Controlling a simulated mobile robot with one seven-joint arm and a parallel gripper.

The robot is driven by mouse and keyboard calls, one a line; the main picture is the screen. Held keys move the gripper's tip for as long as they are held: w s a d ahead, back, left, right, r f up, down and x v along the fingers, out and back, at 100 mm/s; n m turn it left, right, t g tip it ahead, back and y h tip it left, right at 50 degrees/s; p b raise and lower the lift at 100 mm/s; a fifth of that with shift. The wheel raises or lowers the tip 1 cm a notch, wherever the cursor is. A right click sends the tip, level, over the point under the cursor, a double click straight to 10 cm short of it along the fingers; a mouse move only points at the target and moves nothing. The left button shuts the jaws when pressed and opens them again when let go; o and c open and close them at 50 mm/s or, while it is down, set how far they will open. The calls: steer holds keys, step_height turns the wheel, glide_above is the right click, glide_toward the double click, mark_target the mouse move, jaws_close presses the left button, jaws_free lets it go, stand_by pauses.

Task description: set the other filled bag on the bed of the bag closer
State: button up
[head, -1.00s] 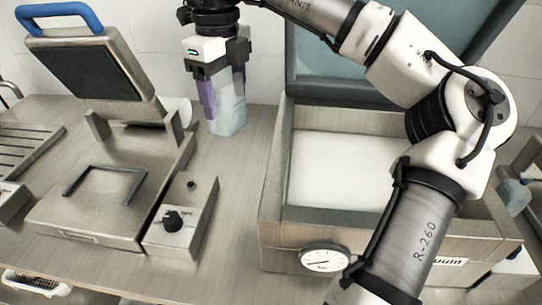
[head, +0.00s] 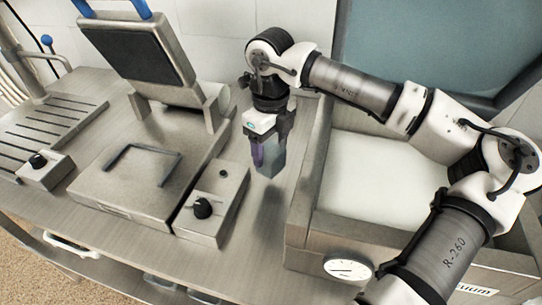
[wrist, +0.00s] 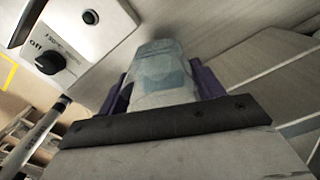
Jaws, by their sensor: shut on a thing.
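My gripper (head: 266,154) is shut on a pale blue, translucent filled bag (head: 272,161), which hangs upright between its purple fingers. In the wrist view the bag (wrist: 161,72) shows between the fingers. It is held above the counter, with a shadow below it. To its left stands a metal machine with a flat bed (head: 118,190), a raised dark-faced lid (head: 128,52) and a black U-shaped frame on the bed. Farther left is a slotted metal bed (head: 45,128) with a knob box. I cannot tell from the labels which is the bag closer. No other filled bag is clear.
A control box (head: 213,205) with a black knob stands right of the flat-bed machine. A large open chamber with a gauge (head: 347,269) and pale floor fills the right. A strip of counter (head: 262,225) between them is clear. A tiled wall is behind.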

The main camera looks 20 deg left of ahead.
steer(key=shift+f+p, duration=0.45)
steer(key=shift+f, duration=1.9)
steer(key=shift+f, duration=0.15)
steer(key=o, duration=1.1)
steer(key=shift+c, duration=0.2)
